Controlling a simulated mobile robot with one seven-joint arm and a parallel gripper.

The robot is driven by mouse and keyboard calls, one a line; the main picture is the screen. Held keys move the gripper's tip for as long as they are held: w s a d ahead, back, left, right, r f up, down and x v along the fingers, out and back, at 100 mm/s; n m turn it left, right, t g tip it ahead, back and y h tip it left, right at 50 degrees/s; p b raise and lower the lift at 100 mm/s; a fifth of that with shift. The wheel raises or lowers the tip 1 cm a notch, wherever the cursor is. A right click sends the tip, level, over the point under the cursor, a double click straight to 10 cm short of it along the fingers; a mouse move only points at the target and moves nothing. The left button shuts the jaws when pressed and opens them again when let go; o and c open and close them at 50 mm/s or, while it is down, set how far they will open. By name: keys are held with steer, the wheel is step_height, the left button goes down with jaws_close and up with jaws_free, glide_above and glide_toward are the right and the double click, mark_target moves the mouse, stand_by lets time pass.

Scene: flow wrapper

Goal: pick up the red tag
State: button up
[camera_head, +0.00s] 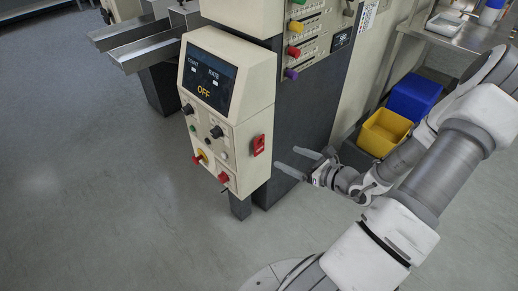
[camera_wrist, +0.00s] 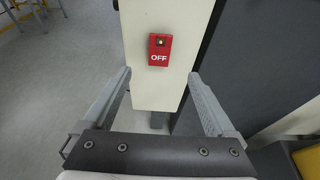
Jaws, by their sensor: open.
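The red tag (camera_head: 259,145) hangs on the right side face of the beige control box (camera_head: 226,110) in the head view. In the wrist view the red tag (camera_wrist: 159,49) faces me, with "OFF" in white letters and a small light spot near its top. My gripper (camera_head: 288,161) is open and empty, to the right of the tag and a little lower, apart from it. In the wrist view my gripper's fingers (camera_wrist: 160,75) spread wide, with the box's side face between them and the tag centred beyond the tips.
The control box's front carries a display reading OFF, knobs and red buttons (camera_head: 223,178). A dark machine column (camera_head: 312,100) stands just behind my gripper. Yellow (camera_head: 385,132) and blue bins (camera_head: 413,97) sit at right. The floor at left is clear.

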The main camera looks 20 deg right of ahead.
steer(key=b, duration=0.1)
glide_toward(260, 144)
steer(key=w+f, duration=0.1)
steer(key=w, duration=0.1)
steer(key=x, duration=0.2)
steer(key=b+x, duration=0.1)
steer(key=x, duration=0.1)
steer(key=b+x, duration=0.1)
steer(key=x, duration=0.1)
steer(key=shift+a+r, duration=0.1)
steer(key=shift+a, duration=0.25)
steer(key=shift+s, duration=0.1)
steer(key=c, duration=1.4)
steer(key=shift+r, duration=0.1)
steer(key=s+d+p, duration=0.1)
steer(key=s+d, duration=0.1)
steer(key=s, duration=0.3)
steer(key=s+d+p, duration=0.1)
steer(key=s+d, duration=0.1)
steer(key=s, duration=0.4)
steer(key=s+d+p, duration=0.1)
steer(key=s+d, duration=0.1)
steer(key=s, duration=0.4)
steer(key=shift+d+r+p, duration=0.1)
steer(key=shift+r+p, duration=0.1)
steer(key=shift+p, duration=0.2)
